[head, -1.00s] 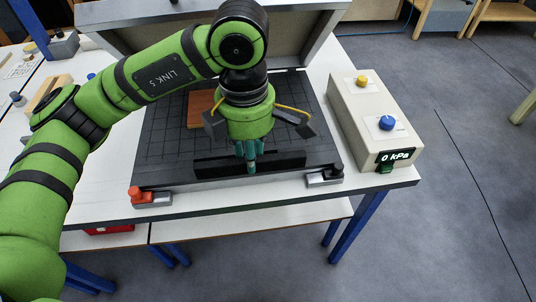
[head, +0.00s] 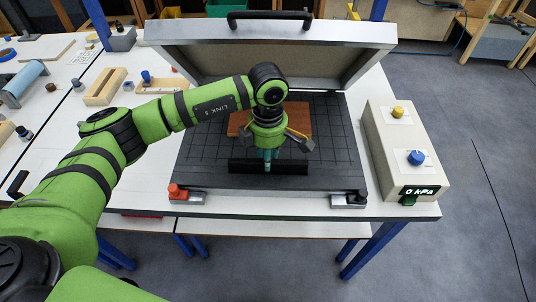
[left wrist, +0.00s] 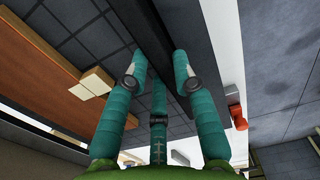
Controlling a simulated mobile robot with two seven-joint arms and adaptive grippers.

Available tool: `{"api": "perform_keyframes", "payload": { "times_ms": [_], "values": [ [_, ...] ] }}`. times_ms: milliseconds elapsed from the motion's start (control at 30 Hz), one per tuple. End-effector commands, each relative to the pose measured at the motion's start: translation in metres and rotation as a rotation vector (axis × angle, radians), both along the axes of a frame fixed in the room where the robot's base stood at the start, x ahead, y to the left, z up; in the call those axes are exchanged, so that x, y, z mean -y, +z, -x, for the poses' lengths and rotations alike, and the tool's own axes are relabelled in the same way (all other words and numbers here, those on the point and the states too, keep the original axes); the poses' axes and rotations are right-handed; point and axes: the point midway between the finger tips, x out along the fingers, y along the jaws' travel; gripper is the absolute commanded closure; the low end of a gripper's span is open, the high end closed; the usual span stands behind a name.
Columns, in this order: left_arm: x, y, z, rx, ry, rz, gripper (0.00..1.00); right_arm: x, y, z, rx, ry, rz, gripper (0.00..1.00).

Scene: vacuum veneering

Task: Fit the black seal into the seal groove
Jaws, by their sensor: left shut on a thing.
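The black seal (head: 290,168) is a long dark bar over the front part of the dark gridded press bed (head: 337,140). My left gripper (head: 268,163) points down with teal fingers shut on the seal near its middle. In the left wrist view, the seal (left wrist: 158,32) runs between the fingertips (left wrist: 158,75), close above the bed. The seal groove cannot be made out; the seal and the arm cover part of the front of the bed. I cannot tell whether the seal touches the bed. My right gripper is not in view.
A reddish-brown board (head: 238,122) lies on the bed behind the gripper. The raised lid (head: 330,62) stands at the back. A red-topped latch (head: 178,192) and a black-topped latch (head: 349,199) sit at the front corners. A control box (head: 405,150) reading 0 kPa stands right.

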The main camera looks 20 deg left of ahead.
Motion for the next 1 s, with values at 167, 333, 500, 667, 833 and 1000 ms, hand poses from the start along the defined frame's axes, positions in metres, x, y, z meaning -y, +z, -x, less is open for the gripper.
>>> {"api": "perform_keyframes", "payload": {
  "times_ms": [167, 333, 500, 667, 833, 1000],
  "values": [
    [0.001, -0.015, 0.000, -0.001, 0.001, 0.001, 1.00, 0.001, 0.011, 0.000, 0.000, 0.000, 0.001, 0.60],
    [0.001, -0.016, 0.000, 0.001, 0.000, 0.001, 1.00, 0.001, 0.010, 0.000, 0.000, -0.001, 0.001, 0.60],
    [0.001, -0.020, 0.000, 0.001, 0.000, 0.001, 1.00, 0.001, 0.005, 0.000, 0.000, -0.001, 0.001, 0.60],
    [0.000, -0.019, 0.000, 0.000, 0.001, 0.001, 0.50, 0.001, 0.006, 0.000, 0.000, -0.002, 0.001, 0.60],
    [0.000, -0.019, 0.000, 0.000, 0.001, 0.001, 0.50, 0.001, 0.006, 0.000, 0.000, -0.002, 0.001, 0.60],
    [0.000, -0.015, 0.000, 0.000, 0.001, 0.001, 0.50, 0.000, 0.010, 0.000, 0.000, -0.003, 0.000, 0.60]
  ]
}}
